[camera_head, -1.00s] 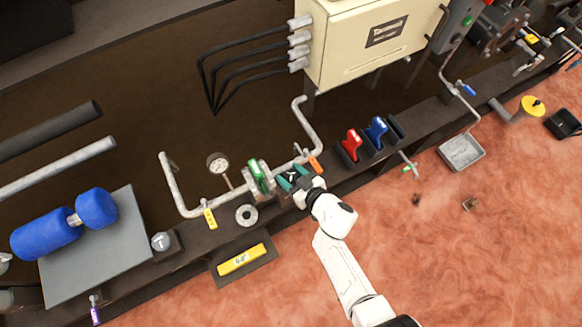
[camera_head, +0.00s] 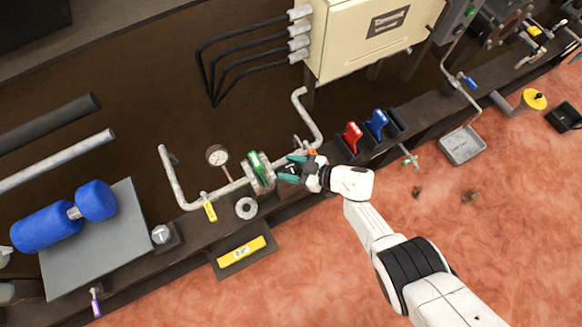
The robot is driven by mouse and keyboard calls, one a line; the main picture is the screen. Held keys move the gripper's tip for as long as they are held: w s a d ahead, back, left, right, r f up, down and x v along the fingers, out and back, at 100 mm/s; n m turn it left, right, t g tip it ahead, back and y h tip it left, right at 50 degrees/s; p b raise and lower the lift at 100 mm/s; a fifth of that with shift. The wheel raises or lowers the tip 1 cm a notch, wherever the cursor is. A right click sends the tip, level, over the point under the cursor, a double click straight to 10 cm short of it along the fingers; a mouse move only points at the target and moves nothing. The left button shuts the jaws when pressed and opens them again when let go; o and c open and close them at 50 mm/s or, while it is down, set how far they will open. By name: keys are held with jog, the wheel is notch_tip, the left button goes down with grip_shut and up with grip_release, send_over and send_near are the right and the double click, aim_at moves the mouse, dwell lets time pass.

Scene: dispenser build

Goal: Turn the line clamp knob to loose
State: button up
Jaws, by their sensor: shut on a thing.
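The line clamp (camera_head: 263,180) is a grey round flange on the bent grey pipe, with a green piece (camera_head: 256,164) at its upper left side. My gripper (camera_head: 283,169) reaches in from the right, its teal fingers pointing left at the clamp's right side. The fingers are shut on what seems to be the clamp knob. The knob is almost wholly hidden between them, so its angle cannot be told.
A pressure gauge (camera_head: 217,155) and a yellow tag (camera_head: 209,211) are left of the clamp. A grey ring (camera_head: 246,208) lies below it. Red (camera_head: 352,138) and blue (camera_head: 376,127) handled items stand to the right. A cream cabinet (camera_head: 365,35) is above.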

jog(key=shift+r, duration=0.1)
dwell(0.3)
jog(key=o, duration=0.9)
jog(key=shift+o, duration=0.2)
jog(key=p+v, duration=0.6)
jog(key=v, duration=0.4)
jog(key=shift+d, duration=0.35)
jog(key=shift+r, duration=0.1)
